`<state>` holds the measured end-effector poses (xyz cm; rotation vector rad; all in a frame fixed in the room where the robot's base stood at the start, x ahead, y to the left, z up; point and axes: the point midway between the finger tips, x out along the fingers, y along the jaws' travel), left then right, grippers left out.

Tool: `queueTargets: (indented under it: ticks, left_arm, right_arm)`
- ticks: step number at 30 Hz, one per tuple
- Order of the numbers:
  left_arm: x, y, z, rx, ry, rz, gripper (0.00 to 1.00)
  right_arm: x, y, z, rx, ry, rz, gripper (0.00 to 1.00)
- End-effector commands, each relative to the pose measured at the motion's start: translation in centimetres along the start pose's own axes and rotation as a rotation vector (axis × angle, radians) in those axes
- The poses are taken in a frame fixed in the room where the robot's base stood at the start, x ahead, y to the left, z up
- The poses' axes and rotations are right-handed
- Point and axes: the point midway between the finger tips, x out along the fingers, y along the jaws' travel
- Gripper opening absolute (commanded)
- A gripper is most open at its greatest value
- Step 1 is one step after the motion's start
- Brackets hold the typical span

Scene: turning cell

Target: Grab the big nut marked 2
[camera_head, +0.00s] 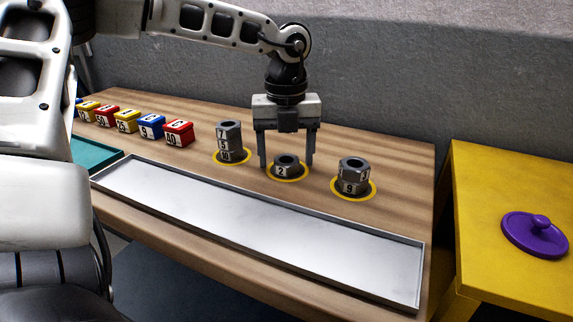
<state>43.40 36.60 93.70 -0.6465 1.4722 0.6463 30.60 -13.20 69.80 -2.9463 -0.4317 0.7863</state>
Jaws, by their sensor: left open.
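The big grey hex nut marked 2 (286,168) sits alone on the middle yellow-ringed spot of the wooden table. My left gripper (287,163) points straight down over it, open, with one finger on each side of the nut. A gap shows between the nut and each finger, and the gripper holds nothing. My right gripper is not in view.
A stack of nuts marked 7, 5 and 10 (230,142) stands left; another, with 9 at the bottom (351,181), stands right. A long empty metal tray (260,228) lies in front. Several coloured labelled boxes (179,134) stand left. A purple lid (535,236) lies on a yellow table (490,210).

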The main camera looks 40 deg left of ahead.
Motion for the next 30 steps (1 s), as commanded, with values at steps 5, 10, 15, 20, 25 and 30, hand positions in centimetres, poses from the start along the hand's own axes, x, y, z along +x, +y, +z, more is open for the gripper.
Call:
queueTargets:
  ticks: [5, 10, 15, 20, 25, 30]
  left_arm:
    - [0.3, 0.0, 0.0, 0.000, -0.001, -0.001, 0.67]
    - [0.3, 0.0, 0.0, 0.000, -0.001, -0.001, 0.45]
    - [0.2, 0.0, 0.0, 0.000, -0.002, -0.001, 0.13]
    - [0.2, 0.0, 0.0, 0.000, -0.002, -0.001, 0.13]
    - [-1.0, -0.1, 0.1, 0.001, -0.004, -0.003, 0.13]
    - [-4.3, -0.1, 0.1, 0.000, -0.007, -0.003, 0.13]
  right_arm:
    - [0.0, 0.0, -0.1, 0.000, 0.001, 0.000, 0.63]
    - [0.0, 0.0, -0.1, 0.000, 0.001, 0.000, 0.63]
    - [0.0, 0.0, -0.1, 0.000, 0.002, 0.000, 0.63]
    - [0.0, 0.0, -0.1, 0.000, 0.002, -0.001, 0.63]
    - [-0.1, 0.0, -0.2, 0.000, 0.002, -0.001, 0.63]
    - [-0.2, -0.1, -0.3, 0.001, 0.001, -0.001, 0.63]
